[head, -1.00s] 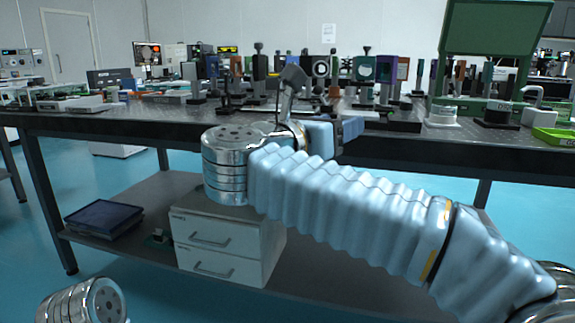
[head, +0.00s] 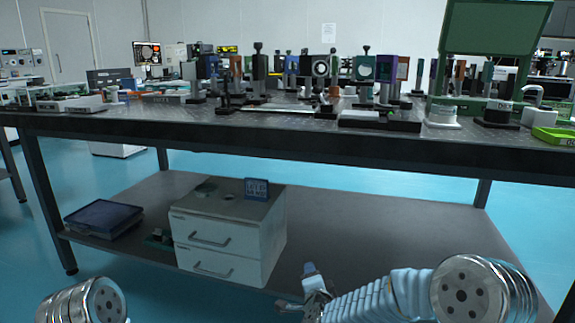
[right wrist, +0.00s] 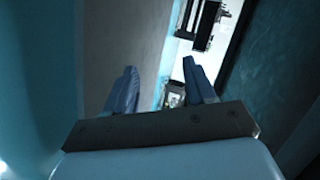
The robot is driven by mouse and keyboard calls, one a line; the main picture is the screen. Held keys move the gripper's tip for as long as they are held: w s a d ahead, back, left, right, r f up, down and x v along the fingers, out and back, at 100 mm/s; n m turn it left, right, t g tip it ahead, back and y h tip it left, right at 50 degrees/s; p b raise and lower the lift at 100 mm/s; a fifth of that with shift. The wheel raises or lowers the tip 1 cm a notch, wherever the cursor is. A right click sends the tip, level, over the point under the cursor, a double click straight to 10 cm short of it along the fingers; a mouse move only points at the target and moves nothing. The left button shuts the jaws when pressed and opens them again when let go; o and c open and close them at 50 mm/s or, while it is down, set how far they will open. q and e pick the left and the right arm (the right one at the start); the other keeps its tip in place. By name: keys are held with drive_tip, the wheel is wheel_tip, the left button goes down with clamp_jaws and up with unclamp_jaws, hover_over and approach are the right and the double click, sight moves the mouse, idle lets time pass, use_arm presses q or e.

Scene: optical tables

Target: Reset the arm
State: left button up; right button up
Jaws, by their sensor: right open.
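My right gripper (head: 298,286) is low in the head view, in front of the lower shelf's front edge. Its arm is folded, with the pale blue sleeve running right to a metal joint. In the right wrist view its two blue fingers (right wrist: 160,76) stand apart with nothing between them. Of my left arm only a metal joint shows at the bottom left of the head view; the left gripper is out of view.
The optical table (head: 330,145) carries many posts and mounts. Its lower shelf (head: 370,215) holds a white drawer unit (head: 225,240) with a small blue-framed box (head: 257,189) on top, and a dark blue tray (head: 103,218). The shelf's right part is bare.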

drive_tip(key=s+d+f+n+g+y, duration=0.2)
drive_tip(key=s+f+n+g, duration=0.3)
drive_tip(key=s+f, duration=0.7)
drive_tip(key=s+d+f+n+g+y, duration=0.1)
drive_tip(key=s+d+f+n+g, duration=0.3)
drive_tip(key=s+f, duration=0.75)
drive_tip(key=s+f+n+g, duration=0.3)
drive_tip(key=s+f+g, duration=0.25)
drive_tip(key=s, duration=0.55)
wheel_tip(320, 180, up, 12)
drive_tip(key=a+y+p, duration=0.1)
drive_tip(key=p, duration=1.1)
drive_tip(key=shift+w+t, duration=0.25)
drive_tip(key=shift+t, duration=0.1)
drive_tip(key=shift+a, duration=0.1)
drive_tip(key=shift+o, duration=0.2)
